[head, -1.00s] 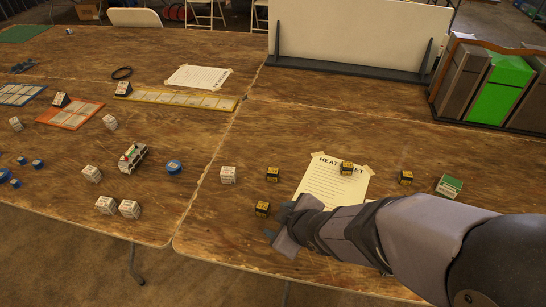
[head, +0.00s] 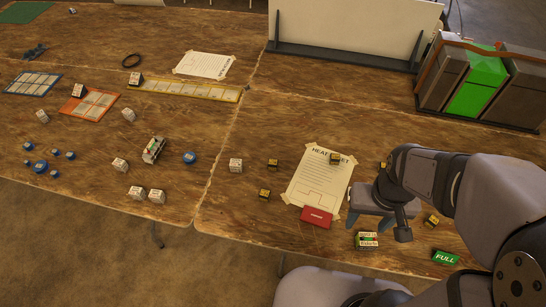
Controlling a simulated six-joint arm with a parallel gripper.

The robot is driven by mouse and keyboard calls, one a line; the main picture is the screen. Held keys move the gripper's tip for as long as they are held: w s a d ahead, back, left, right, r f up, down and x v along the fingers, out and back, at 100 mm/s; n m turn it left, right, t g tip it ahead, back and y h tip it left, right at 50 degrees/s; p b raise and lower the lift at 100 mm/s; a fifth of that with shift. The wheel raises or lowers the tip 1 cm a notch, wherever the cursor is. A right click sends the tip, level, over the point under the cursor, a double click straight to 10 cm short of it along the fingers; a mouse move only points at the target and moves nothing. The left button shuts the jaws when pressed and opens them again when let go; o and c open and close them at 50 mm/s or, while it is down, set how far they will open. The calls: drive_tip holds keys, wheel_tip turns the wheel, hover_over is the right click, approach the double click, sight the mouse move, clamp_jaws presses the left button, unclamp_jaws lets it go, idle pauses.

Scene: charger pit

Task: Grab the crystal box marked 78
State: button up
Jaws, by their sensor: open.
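No marking 78 can be read on any box, so I cannot tell which one is the crystal box. My gripper (head: 378,228) is open, pointing down over the right part of the table, with nothing seen between its fingers. A white and green box (head: 367,240) with small print lies just below the fingers in the picture. Small black and yellow boxes (head: 264,194) stand around the heat sheet (head: 318,181); one (head: 431,220) is right of my gripper, another is partly behind my arm. White printed boxes (head: 236,165) stand further left.
A red block (head: 317,216) lies on the sheet's lower edge, left of my gripper. A green block marked FULL (head: 446,257) lies near the front edge. Grey and green bins (head: 474,92) and a white board (head: 350,28) stand behind.

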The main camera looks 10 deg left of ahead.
wheel_tip(320, 180, up, 2)
drive_tip(key=s+p, duration=0.1)
drive_tip(key=t+y+b, duration=0.3)
drive_tip(key=t+b, duration=0.7)
drive_tip(key=b, duration=1.5)
approach(272, 165)
drive_tip(key=w+d+r, duration=0.2)
drive_tip(key=a+f+b, duration=0.1)
drive_tip(key=a+f+t+h+b, duration=0.1)
drive_tip(key=f+b, duration=0.1)
drive_tip(key=a+f+t+b, duration=0.1)
drive_tip(key=f+b, duration=0.1)
drive_tip(key=shift+w, duration=0.4)
drive_tip(key=shift+a+f+t+h+b, duration=0.4)
drive_tip(key=shift+a+f+t+b, duration=0.05)
drive_tip(key=shift+t+b, duration=0.1)
